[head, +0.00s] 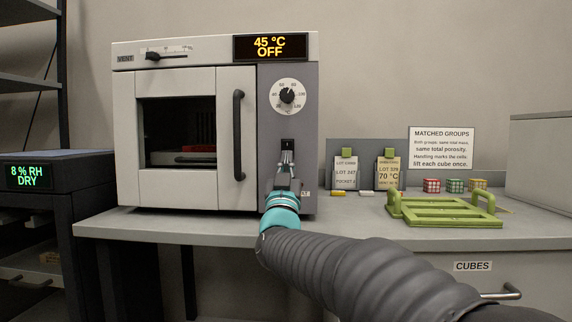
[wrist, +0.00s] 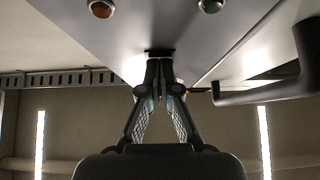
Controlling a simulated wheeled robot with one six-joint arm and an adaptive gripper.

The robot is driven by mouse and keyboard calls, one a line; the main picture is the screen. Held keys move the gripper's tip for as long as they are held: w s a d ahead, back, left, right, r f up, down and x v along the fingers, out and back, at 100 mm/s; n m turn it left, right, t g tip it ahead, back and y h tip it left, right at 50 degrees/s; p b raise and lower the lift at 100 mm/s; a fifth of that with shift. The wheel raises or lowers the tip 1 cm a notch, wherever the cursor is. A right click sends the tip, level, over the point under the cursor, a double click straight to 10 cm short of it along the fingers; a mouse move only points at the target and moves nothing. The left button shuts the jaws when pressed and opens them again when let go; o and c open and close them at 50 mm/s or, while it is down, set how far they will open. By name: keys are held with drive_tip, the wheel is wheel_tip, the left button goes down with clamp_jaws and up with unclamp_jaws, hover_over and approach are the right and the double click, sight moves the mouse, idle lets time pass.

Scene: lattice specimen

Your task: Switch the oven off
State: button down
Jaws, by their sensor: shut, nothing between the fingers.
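The oven (head: 184,140) stands on the bench with its door closed. Its display (head: 270,47) reads 45 °C and OFF. Below the round dial (head: 288,96) on the grey control panel is a small black rocker switch (head: 287,144). My gripper (head: 286,167) is shut and empty, with its fingertips at the panel just below the switch. In the wrist view my gripper (wrist: 160,62) has its tips against or very close to the dark switch (wrist: 159,52). I cannot tell whether they touch, and the tips partly cover the switch.
The oven's dark door handle (head: 239,135) stands out left of my gripper. To the right are lot cards (head: 345,173), a green handled rack (head: 445,209) and several small cubes (head: 454,185) on the bench (head: 350,232). A dark unit (head: 85,170) reads 8 % RH, DRY.

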drive_tip(key=shift+r, duration=5.1)
drive_tip(key=shift+f, duration=0.1)
drive_tip(key=w+f+b+v, duration=0.1)
drive_tip(key=v, duration=0.8)
drive_tip(key=w+f+b+v, duration=0.1)
drive_tip(key=f+b+v, duration=0.1)
drive_tip(key=v, duration=0.8)
drive_tip(key=shift+w+f, duration=0.25)
drive_tip(key=shift+f, duration=0.1)
drive_tip(key=x, duration=0.4)
drive_tip(key=f+x, duration=0.1)
drive_tip(key=x, duration=0.3)
drive_tip(key=w+p+x, duration=0.1)
drive_tip(key=x, duration=0.2)
drive_tip(key=shift+w+d, duration=0.1)
drive_tip(key=shift+w, duration=1)
